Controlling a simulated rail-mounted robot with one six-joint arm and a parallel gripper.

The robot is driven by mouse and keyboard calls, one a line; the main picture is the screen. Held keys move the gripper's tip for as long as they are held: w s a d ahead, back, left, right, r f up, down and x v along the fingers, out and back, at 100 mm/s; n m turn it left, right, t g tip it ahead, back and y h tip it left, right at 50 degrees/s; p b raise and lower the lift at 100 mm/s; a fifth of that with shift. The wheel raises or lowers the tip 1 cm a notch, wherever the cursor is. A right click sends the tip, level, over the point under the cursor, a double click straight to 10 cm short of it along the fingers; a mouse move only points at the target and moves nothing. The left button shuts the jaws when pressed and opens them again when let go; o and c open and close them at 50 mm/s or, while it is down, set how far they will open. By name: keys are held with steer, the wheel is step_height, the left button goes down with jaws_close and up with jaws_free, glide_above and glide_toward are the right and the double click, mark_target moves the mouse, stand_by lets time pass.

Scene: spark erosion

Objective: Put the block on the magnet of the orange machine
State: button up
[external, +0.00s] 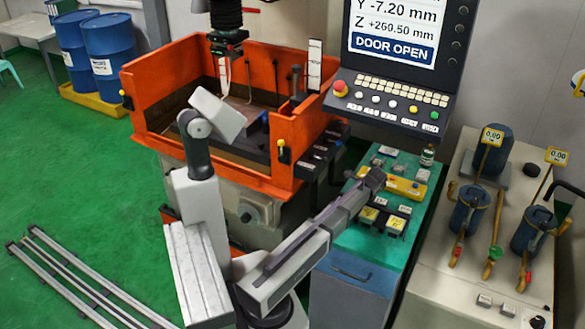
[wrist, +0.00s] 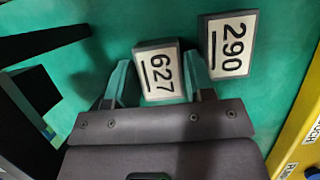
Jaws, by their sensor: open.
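My gripper (external: 375,178) is over the teal cabinet top (external: 345,240), pointing down at it. In the wrist view my gripper (wrist: 157,62) is open, with a block marked 627 (wrist: 160,74) between its fingertips. I cannot tell whether the fingers touch it. A second block marked 290 (wrist: 231,45) lies close by on the right. Both are dark with white numbered faces. The orange machine (external: 165,75) stands left of the cabinet with its tank open at the top. Inside is a dark work area; my arm covers part of it, and I cannot make out the magnet clearly.
A yellow tray (external: 405,187) lies beside my gripper; its yellow edge (wrist: 301,120) shows in the wrist view. Yellow-labelled pieces (external: 368,215) lie nearer the front. The control panel (external: 395,105) reads DOOR OPEN. A machine head (external: 228,40) hangs over the tank.

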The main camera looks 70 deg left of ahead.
jaws_close()
